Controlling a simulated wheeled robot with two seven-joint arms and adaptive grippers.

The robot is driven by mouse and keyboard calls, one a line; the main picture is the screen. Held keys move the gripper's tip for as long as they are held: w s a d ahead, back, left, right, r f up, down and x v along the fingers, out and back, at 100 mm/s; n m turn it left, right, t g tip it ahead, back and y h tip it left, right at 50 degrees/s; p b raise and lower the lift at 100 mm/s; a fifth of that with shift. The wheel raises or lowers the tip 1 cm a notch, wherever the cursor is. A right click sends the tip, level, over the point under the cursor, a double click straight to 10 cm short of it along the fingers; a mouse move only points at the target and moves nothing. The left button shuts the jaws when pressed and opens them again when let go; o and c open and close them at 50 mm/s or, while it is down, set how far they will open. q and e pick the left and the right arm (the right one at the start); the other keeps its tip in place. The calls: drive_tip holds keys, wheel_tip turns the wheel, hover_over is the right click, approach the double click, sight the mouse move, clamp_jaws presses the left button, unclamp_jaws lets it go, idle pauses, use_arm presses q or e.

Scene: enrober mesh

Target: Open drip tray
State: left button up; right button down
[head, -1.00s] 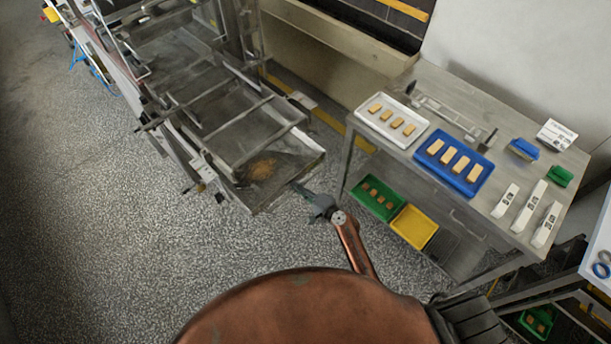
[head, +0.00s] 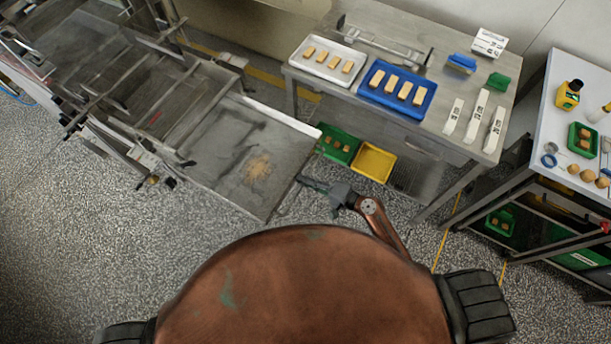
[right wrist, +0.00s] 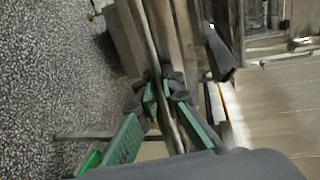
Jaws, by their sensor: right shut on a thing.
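The drip tray (head: 215,178) is a flat grey metal pan with a brown crumbly patch near its outer end. Much of it sticks out from under the enrober's mesh frame (head: 130,85). My right gripper (head: 303,181) is at the tray's outer front edge. In the right wrist view, its green fingers (right wrist: 163,98) are shut on a thin metal bar (right wrist: 155,55) at that edge, which looks like the tray's handle. The fingers hide part of the bar. My left gripper is not in view.
A steel table (head: 330,85) with a white tray (head: 318,71) and a blue tray (head: 372,100) stands right of the drip tray. Green and yellow bins (head: 373,149) sit below it. A second table (head: 545,120) is at far right. Speckled floor (head: 90,235) is clear at left.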

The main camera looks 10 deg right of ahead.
drive_tip(key=shift+s, duration=0.1)
drive_tip(key=c, duration=2.3)
unclamp_jaws()
drive_tip(key=shift+d, duration=0.1)
drive_tip(key=shift+c, duration=0.2)
drive_tip(key=v, duration=1.2)
